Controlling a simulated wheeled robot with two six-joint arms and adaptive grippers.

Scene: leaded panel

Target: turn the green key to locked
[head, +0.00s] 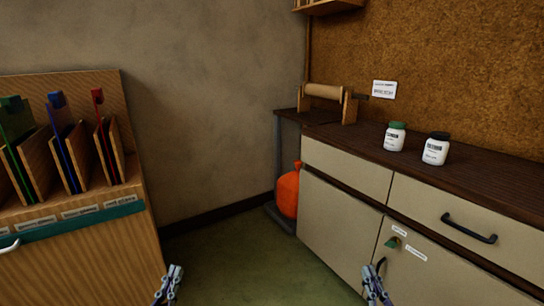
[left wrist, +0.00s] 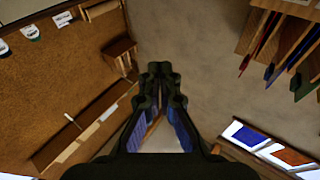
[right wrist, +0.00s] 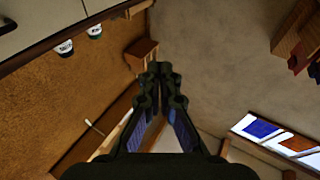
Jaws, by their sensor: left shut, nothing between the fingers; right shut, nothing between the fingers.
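The green key (head: 392,242) sits in a lock on the cream cabinet door (head: 345,225) at the lower right of the head view. Two small white labels are by it, one above (head: 399,231) and one to its right (head: 416,254); their text is too small to read. My right gripper (head: 374,272) is shut and empty, at the bottom edge, a little below and left of the key in the picture and apart from it. My left gripper (head: 175,270) is shut and empty, at the bottom edge over the green floor. Neither wrist view shows the key.
The cabinet has a dark handle (head: 468,228) on its right drawer. Two jars, green-lidded (head: 395,136) and black-lidded (head: 436,148), stand on the dark worktop (head: 480,172). A wooden rack (head: 90,255) with coloured sheets stands left. An orange bag (head: 288,192) is in the corner. Floor between is clear.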

